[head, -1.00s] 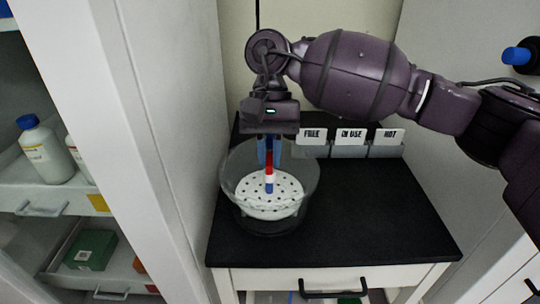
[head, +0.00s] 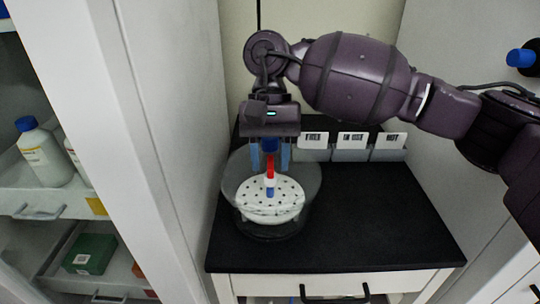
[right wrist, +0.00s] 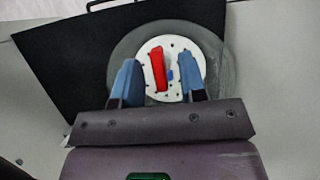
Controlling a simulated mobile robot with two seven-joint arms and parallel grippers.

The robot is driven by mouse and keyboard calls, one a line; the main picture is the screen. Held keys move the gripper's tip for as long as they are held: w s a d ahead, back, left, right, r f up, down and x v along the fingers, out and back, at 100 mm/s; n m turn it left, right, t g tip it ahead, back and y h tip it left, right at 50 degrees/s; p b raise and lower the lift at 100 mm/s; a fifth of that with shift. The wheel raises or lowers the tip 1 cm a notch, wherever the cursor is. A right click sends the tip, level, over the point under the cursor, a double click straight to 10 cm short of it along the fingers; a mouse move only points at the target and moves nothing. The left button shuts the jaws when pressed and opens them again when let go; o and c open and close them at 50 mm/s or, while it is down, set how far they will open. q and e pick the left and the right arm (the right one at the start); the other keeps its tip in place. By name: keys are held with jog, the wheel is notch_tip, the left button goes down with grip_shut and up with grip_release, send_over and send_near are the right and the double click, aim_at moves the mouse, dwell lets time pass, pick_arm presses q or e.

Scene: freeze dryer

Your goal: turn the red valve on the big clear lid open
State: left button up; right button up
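The red valve (head: 270,167) stands above the middle of the big clear lid (head: 309,183), over a white perforated disc (head: 284,205). My right gripper (head: 270,165) points down from above with its two blue fingers spread, one on each side of the valve. In the right wrist view the red handle (right wrist: 158,69) is a narrow bar between the open fingertips (right wrist: 162,80), with visible gaps on both sides. The clear lid (right wrist: 121,52) also shows there as a grey ring. My left gripper is not in view.
The lid is over a black bench top (head: 385,220). Signs reading FREE, IN USE and HOT (head: 351,141) stand behind it at right. A white cabinet wall (head: 165,130) rises at left, with a white bottle (head: 45,155) on a shelf beyond. The bench's front right is clear.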

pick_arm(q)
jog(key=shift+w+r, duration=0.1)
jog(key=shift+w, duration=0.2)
pick_arm(e)
jog(key=v, duration=1)
jog(key=shift+w+r, duration=0.2)
jog(key=shift+r, duration=0.15)
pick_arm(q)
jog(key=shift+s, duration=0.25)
